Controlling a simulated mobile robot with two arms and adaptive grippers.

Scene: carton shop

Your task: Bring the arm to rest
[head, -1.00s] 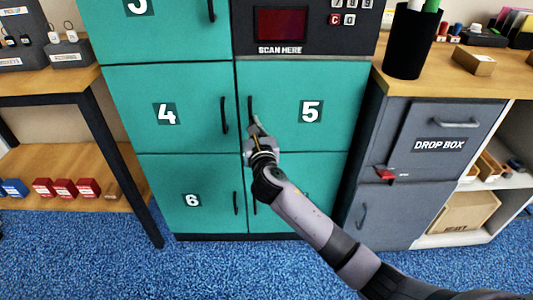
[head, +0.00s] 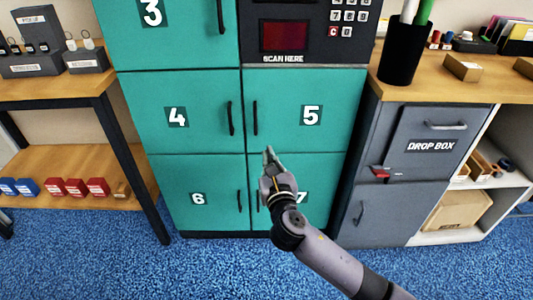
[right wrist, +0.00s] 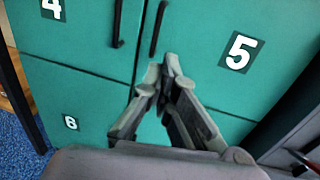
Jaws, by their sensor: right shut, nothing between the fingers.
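My right gripper (head: 268,156) is shut and empty in the head view, in front of the teal locker doors, near the seam between door 5 (head: 330,92) and door 7 (head: 325,180). In the right wrist view its fingertips (right wrist: 168,65) meet, just below the dark handles of doors 4 and 5. No contact with a handle shows in either view. My right arm comes in from the lower right. My left gripper is not in view.
A grey drop box cabinet (head: 385,225) stands right of the lockers, with a black cup (head: 398,62) on the wooden counter above. A dark scan panel (head: 345,45) sits above door 5. A wooden shelf (head: 75,202) with red and blue boxes is at the left. Blue carpet lies in front.

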